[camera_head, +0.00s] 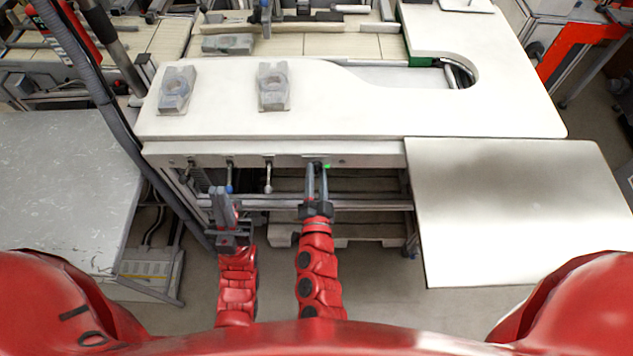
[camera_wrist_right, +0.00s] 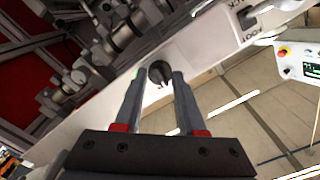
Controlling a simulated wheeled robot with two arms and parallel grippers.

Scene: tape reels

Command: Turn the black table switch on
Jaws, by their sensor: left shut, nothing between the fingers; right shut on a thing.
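The black table switch (camera_wrist_right: 160,72) is a round knob on the white front panel of the table. In the right wrist view it sits between the two fingertips of my right gripper (camera_wrist_right: 159,82), which is shut on it. In the head view my right gripper (camera_head: 317,168) reaches the table's front edge and mostly hides the switch. My left gripper (camera_head: 222,192) is shut and empty, below and in front of the table edge, left of my right gripper.
The white table (camera_head: 400,115) carries grey blocks (camera_head: 175,90) at the left. Levers (camera_head: 268,176) hang under its front edge near my left gripper. A pale side panel (camera_head: 510,215) stands at the right and a grey table (camera_head: 60,190) at the left.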

